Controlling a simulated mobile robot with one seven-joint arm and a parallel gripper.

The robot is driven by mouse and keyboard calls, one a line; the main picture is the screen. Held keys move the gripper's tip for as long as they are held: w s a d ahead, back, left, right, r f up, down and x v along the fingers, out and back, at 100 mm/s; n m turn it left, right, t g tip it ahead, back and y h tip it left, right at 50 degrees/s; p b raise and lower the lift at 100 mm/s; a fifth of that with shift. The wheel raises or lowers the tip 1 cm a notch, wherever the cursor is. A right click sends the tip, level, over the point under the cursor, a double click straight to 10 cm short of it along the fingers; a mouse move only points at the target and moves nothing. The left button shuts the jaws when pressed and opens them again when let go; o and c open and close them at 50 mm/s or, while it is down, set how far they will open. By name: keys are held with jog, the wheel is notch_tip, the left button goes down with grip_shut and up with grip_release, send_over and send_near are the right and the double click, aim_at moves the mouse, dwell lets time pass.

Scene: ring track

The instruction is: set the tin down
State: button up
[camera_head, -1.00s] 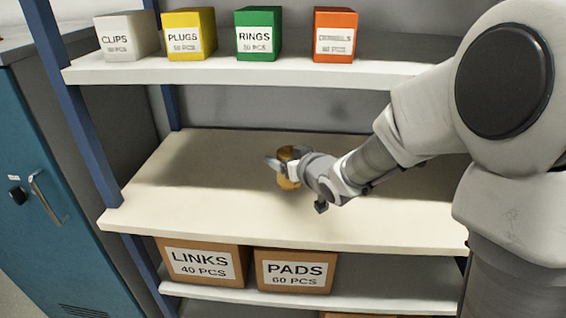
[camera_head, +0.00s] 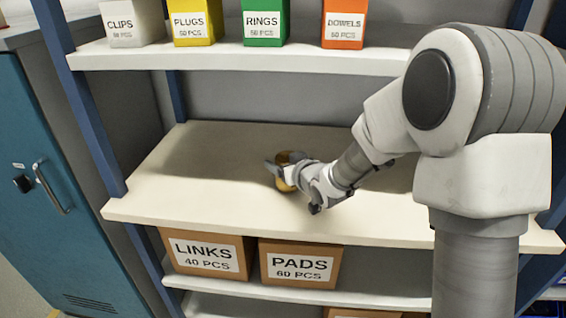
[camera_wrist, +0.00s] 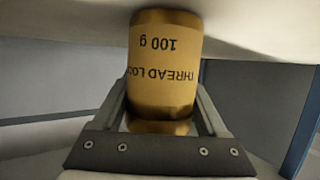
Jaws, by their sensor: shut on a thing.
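A yellow-gold tin (camera_head: 290,172) is in my gripper (camera_head: 282,168) over the middle shelf board (camera_head: 200,190). In the wrist view the tin (camera_wrist: 163,75) fills the space between my two fingers (camera_wrist: 165,115), and its dark print, partly "THREAD LOC" and "100 g", reads upside down. The pale board (camera_wrist: 250,30) spans the top of that view, and one end of the tin meets its edge in the picture. I cannot tell whether they touch. In the head view my gripper partly hides the tin, which looks about upright.
The board around the tin is bare. Above it, a shelf (camera_head: 240,62) carries boxes marked clips, plugs, rings and dowels (camera_head: 344,24). Below are cartons marked links (camera_head: 205,255) and pads (camera_head: 298,265). A blue upright (camera_head: 80,100) and teal cabinet (camera_head: 50,220) stand at the left.

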jog(key=o, duration=1.5)
jog(key=shift+r+p, duration=0.2)
jog(key=shift+p, duration=0.1)
jog(key=s+d+r+m+g+h, duration=0.1)
jog(key=s+d+r+h, duration=0.15)
jog(key=s+d, duration=0.35)
jog(key=s+d+r+m+g+h+p, duration=0.1)
jog(key=s+d+r+m+h, duration=0.1)
jog(key=s+d+r, duration=0.3)
jog(key=s+d+r+m+h, duration=0.1)
jog(key=s+d+r+h, duration=0.15)
jog(key=s+d, duration=0.45)
jog(key=s+g, duration=0.1)
jog(key=s, duration=0.4)
jog(key=s+m+g, duration=0.1)
jog(key=s+g, duration=0.1)
jog(key=s, duration=0.4)
jog(key=s+d+g, duration=0.1)
jog(key=s, duration=0.4)
jog(key=shift+s+d+r+m+g, duration=0.1)
jog(key=shift+s+r+m+g, duration=0.1)
jog(key=shift+r+m+g, duration=0.15)
